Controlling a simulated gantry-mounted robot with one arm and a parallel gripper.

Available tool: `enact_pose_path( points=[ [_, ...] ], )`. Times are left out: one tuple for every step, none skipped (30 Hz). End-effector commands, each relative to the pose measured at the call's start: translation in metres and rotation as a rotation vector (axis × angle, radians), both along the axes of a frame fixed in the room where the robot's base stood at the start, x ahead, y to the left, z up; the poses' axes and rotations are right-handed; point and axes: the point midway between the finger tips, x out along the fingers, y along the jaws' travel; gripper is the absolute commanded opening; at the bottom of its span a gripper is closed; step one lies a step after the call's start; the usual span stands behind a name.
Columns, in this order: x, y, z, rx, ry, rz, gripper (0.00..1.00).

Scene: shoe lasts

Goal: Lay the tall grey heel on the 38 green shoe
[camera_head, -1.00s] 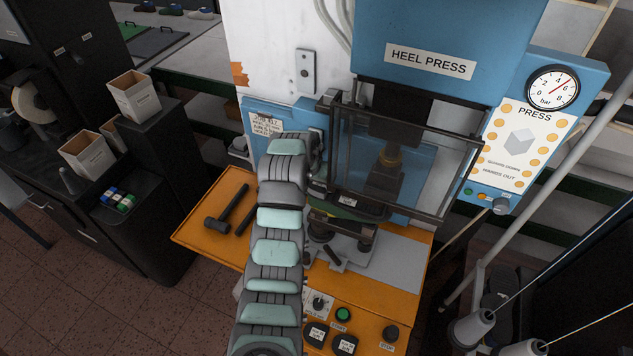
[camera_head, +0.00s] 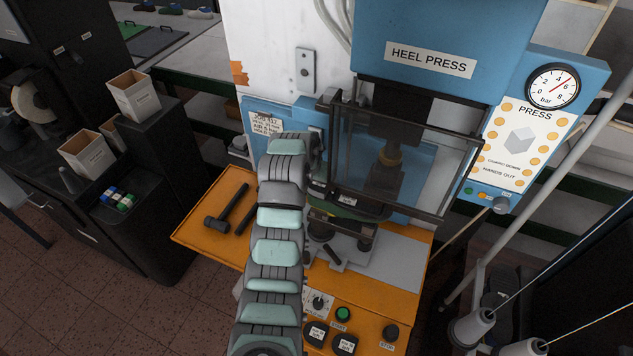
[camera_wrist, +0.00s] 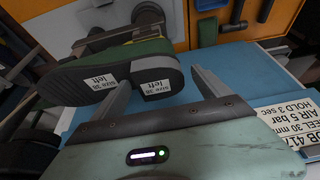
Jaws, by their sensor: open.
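A green shoe (camera_wrist: 150,52) lies sole up in the wrist view, with a dark sole (camera_wrist: 75,90) and a "size 38 left" label. A dark grey heel block (camera_wrist: 171,84) with its own "size 38 left" label is at the shoe's heel end. It appears to rest on the sole; I cannot tell whether it touches all round. My gripper (camera_wrist: 161,77) is open, with one finger on each side of the heel block. In the head view, the green shoe (camera_head: 350,212) shows only partly under the press guard, and the gripper is mostly hidden behind my arm.
The heel press (camera_head: 430,45) stands over the shoe, with its clear guard (camera_head: 410,155) close to my wrist. A hammer (camera_head: 228,210) lies on the orange table (camera_head: 200,235). Cardboard boxes (camera_head: 135,95) stand at the left. Cone spools (camera_head: 470,328) stand at the lower right.

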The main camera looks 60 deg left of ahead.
Motion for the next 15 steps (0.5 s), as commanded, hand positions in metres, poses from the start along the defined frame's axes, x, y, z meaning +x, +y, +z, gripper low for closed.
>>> enact_pose_path(
  points=[
    [0.000,0.000,0.000,0.000,0.000,0.000,0.87],
    [0.000,0.000,0.000,0.000,0.000,0.000,0.87],
    [-0.001,0.000,0.002,0.001,-0.001,0.000,0.87],
    [-0.001,0.000,0.003,0.001,-0.001,0.000,0.87],
    [-0.001,0.000,0.005,0.002,-0.001,0.000,0.87],
    [-0.002,-0.001,0.008,0.002,-0.002,0.001,0.87],
    [-0.003,-0.002,0.011,0.002,-0.003,0.001,0.87],
    [-0.005,-0.003,0.015,0.002,-0.002,0.000,0.87],
    [-0.006,-0.004,0.021,0.005,-0.003,0.001,0.87],
    [-0.008,-0.005,0.025,0.006,-0.004,0.000,0.87],
    [-0.010,-0.007,0.030,0.006,-0.003,0.000,0.87],
    [-0.012,-0.009,0.038,0.005,-0.002,0.000,0.87],
    [-0.014,-0.010,0.046,0.008,-0.005,-0.001,0.87],
    [-0.016,-0.012,0.052,0.009,-0.005,-0.001,0.87],
    [-0.019,-0.015,0.062,0.005,-0.002,0.000,0.87]
  ],
)
